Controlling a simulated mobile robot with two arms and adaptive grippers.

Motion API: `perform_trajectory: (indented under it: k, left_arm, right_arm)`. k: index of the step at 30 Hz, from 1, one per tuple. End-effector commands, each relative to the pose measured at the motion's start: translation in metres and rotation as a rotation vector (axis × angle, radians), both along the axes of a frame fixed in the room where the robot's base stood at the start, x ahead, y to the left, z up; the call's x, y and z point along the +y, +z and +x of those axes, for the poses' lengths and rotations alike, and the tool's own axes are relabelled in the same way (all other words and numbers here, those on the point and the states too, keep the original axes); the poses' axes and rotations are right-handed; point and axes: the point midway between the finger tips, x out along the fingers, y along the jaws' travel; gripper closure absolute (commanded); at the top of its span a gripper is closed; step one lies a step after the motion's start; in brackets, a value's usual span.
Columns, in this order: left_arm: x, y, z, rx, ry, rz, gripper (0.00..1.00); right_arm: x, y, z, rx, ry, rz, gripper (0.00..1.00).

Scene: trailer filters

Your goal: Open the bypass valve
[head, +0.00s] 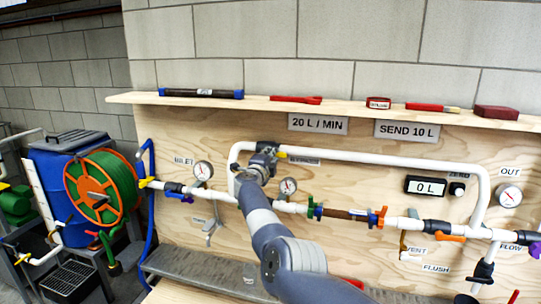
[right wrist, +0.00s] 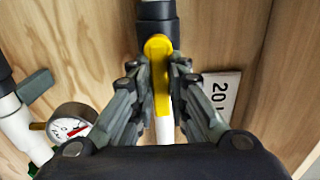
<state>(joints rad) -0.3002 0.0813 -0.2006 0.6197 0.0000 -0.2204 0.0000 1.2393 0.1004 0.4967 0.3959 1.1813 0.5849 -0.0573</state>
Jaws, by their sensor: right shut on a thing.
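The bypass valve (head: 268,147) is a dark body on the upper white pipe, with a yellow lever (head: 282,152) showing at its right. My right gripper (head: 262,165) is at the valve, its arm coming up from the bottom. In the right wrist view the yellow lever (right wrist: 161,75) lies between the fingers of my right gripper (right wrist: 157,72), which is shut on it. The lever points roughly along the white pipe, below the dark valve body (right wrist: 157,22). The bypass label (head: 304,161) is partly hidden. My left gripper is not in view.
A shelf (head: 350,103) with tools is above. A green hose reel (head: 100,187) and blue tank (head: 60,170) stand at left.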

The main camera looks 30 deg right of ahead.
Motion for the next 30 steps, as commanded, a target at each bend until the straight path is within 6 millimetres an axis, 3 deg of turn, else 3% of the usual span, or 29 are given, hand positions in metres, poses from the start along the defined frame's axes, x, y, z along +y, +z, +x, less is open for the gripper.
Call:
perform_trajectory:
  k: [12, 13, 15, 30]
  left_arm:
    - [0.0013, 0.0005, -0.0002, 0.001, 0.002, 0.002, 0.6]
    - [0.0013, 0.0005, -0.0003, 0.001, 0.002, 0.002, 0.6]
    - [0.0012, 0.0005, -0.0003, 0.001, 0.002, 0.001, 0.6]
    - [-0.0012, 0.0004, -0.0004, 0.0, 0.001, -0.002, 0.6]
  right_arm:
    - [-0.0011, 0.0027, -0.0002, 0.011, -0.001, -0.018, 1.0]
    - [-0.0011, 0.0028, -0.0002, 0.012, -0.001, -0.018, 0.78]
    - [-0.001, 0.0028, -0.0003, 0.011, -0.001, -0.017, 0.64]
    - [0.0046, 0.0018, -0.0008, 0.005, 0.002, -0.01, 0.64]
